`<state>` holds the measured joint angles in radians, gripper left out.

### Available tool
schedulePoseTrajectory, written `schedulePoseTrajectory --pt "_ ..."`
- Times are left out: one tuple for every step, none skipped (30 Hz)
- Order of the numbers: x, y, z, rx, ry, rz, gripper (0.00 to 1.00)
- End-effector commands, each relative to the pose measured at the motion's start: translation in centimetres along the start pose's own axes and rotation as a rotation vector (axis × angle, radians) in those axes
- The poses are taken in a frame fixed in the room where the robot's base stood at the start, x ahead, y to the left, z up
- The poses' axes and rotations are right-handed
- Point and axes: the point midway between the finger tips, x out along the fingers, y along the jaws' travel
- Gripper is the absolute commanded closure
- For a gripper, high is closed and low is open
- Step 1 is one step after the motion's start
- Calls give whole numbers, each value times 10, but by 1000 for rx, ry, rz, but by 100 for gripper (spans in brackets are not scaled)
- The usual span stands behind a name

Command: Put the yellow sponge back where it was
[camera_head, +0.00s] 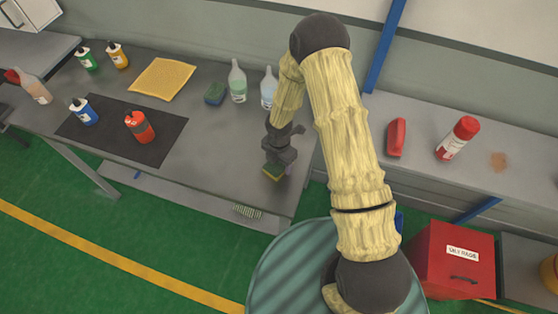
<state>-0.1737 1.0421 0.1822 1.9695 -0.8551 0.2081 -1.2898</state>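The yellow sponge (273,173), with a green layer, is at the right end of the grey workbench (215,150), near its front edge. My gripper (279,160) points down right at the sponge and covers part of it. The fingertips are small and partly hidden, so I cannot tell whether they are closed on the sponge or whether it touches the bench. A second sponge, blue and green (214,94), lies farther back beside the clear bottles.
A clear bottle (238,84) and another (268,90) stand behind my gripper. A yellow cloth (163,79) lies at the back. A dark mat (110,128) bears a blue-labelled bottle (84,112) and a red container (140,127). Bare bench lies between mat and gripper.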

Motion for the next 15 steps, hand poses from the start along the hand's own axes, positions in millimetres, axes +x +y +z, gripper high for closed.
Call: schedulePoseTrajectory --pt "1 0 0 0 0 -1 25" --pt "1 0 0 0 0 -1 20" --pt "0 0 0 0 0 -1 20" --pt "0 0 0 0 0 0 20" --pt "0 0 0 0 0 0 20" --pt "0 0 0 0 0 0 20" --pt "0 0 0 0 0 0 20" --pt "0 0 0 0 0 0 20" --pt "0 0 0 0 0 0 20" --pt "0 0 0 0 0 0 20" --pt "-1 0 0 0 0 0 20" --pt "-2 0 0 1 0 1 20" --pt "-3 0 1 1 -1 1 20" --pt "-4 0 1 1 -1 2 20" --pt "-7 0 1 2 -1 2 20"
